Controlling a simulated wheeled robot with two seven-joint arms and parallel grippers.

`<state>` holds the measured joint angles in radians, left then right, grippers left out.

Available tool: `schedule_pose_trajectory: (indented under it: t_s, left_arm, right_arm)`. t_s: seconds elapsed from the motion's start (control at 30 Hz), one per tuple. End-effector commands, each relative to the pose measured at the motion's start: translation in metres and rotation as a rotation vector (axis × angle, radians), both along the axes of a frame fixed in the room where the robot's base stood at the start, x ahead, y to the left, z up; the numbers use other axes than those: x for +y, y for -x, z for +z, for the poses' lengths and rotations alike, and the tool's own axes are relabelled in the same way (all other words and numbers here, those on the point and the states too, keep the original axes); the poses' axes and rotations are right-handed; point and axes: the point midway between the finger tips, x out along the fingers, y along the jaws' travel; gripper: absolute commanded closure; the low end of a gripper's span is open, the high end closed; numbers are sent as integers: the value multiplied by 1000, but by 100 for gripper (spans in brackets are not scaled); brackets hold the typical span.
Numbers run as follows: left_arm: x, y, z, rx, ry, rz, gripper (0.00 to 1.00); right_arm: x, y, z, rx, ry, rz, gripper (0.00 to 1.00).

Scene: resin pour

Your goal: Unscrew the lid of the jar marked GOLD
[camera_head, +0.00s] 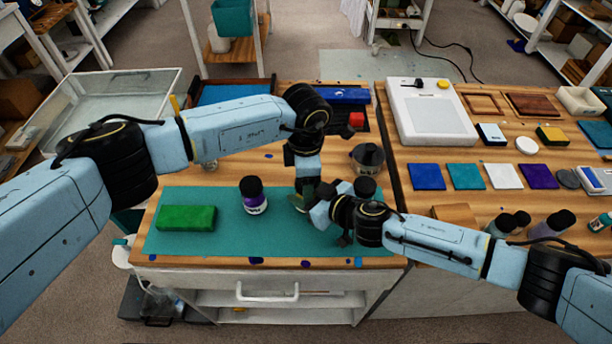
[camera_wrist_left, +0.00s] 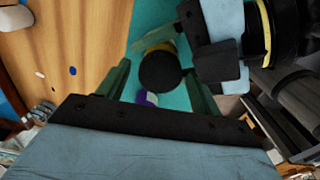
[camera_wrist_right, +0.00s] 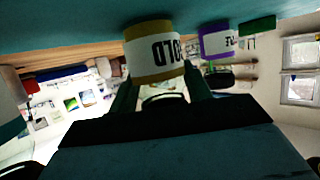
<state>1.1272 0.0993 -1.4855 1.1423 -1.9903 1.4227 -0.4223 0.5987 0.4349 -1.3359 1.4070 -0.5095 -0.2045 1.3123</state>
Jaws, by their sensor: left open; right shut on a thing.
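My left gripper (camera_wrist_left: 160,85) points down over the lid, open, a finger on each side. I cannot tell whether the fingers touch it. In the head view the grippers hide the jar; my left gripper (camera_head: 306,184) is above my right gripper (camera_head: 304,203).
A green block (camera_head: 187,218) lies at the mat's left. Several bottles, including one dark-capped bottle (camera_head: 554,226), stand at the right. The mat's front is clear.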

Motion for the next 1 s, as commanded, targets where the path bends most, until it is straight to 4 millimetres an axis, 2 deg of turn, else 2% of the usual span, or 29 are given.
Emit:
schedule_pose_trajectory:
  t_s: [0.13,0.4,0.43,0.57,0.67,1.0]
  left_arm:
    - [-1,1,8,0,1,-3,33]
    - [0,0,42,0,0,-2,33]
    - [0,0,43,0,0,-2,37]
    - [0,0,47,1,0,-38,37]
    - [0,0,51,-1,0,-137,37]
    - [-1,0,72,-2,-2,-670,37]
  right_arm:
    - [-1,0,0,0,1,-2,100]
    - [-1,0,0,0,1,-1,100]
    - [-1,0,0,0,1,-1,100]
    - [0,0,0,0,1,-1,100]
    - [0,0,0,0,1,-1,100]
    - [0,0,0,1,1,0,100]
